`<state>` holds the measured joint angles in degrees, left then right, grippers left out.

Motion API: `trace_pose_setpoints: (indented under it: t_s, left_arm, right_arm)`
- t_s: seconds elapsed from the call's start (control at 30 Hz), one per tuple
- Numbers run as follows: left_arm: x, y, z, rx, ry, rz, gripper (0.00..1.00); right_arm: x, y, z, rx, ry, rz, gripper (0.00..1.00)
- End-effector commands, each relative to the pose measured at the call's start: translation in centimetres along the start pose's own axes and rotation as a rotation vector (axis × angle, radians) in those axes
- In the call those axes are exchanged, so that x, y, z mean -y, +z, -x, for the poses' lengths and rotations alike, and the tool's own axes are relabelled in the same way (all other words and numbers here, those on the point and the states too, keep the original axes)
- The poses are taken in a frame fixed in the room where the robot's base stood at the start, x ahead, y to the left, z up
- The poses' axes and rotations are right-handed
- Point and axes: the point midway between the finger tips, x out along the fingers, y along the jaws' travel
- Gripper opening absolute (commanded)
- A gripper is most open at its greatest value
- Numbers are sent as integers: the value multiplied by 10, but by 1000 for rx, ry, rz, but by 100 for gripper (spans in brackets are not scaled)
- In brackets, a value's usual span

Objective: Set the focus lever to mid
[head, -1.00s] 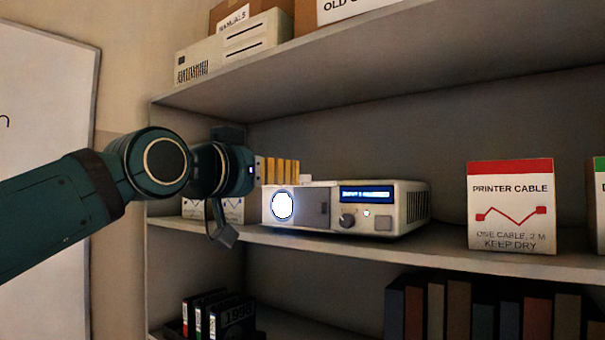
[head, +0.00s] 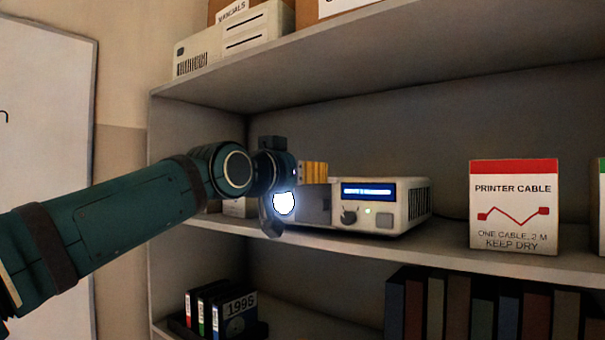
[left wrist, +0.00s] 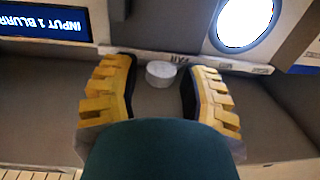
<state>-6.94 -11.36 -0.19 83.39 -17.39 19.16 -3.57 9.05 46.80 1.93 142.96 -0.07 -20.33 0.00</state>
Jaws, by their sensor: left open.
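The projector (head: 407,208) is a pale box on the middle shelf, with a glowing lens (head: 284,204) and a blue display (head: 368,193). The display also shows inverted in the left wrist view (left wrist: 45,24), reading "INPUT 1 BLURR…", its end cut off. A small light-grey knob (left wrist: 161,73), apparently the focus lever's, is between my left gripper's yellow fingers, with a visible gap on each side. A pale strip beside it bears small inverted lettering that I cannot read surely. My left gripper (head: 314,173) is open at the projector's front upper edge, its fingers hiding the knob in the head view.
A round dark dial (head: 349,217) and a grey button (head: 384,221) are on the projector's front. A printer cable box (head: 513,207) stands to the right, with bare shelf between. The upper shelf (head: 400,50) overhangs the projector. Binders (head: 225,315) and books (head: 460,308) are below.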

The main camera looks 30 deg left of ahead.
Motion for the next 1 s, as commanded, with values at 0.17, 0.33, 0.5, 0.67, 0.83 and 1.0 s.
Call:
trace_pose_setpoints:
  t_s: [0.17, 0.33, 0.5, 0.67, 0.83, 1.0]
  left_arm:
    - [0, 0, 0, 0, 0, 0, 0]
    - [0, 0, 0, 0, 0, 0, 0]
    - [0, 0, 1, -1, -1, 0, 0]
    - [1, 0, 1, -1, -1, 0, 0]
    - [2, -1, 2, -2, -1, 0, 0]
    - [2, -1, 3, -3, -1, 0, 0]
  right_arm:
    - [0, 0, 0, 0, 0, 0, 53]
    - [0, 0, 0, 0, 0, 0, 53]
    - [0, 0, 0, 0, 0, 0, 53]
    - [0, 0, 0, 0, 0, 0, 53]
    - [0, 0, 0, 0, 0, 0, 53]
    - [0, 0, -1, 0, 0, 0, 53]
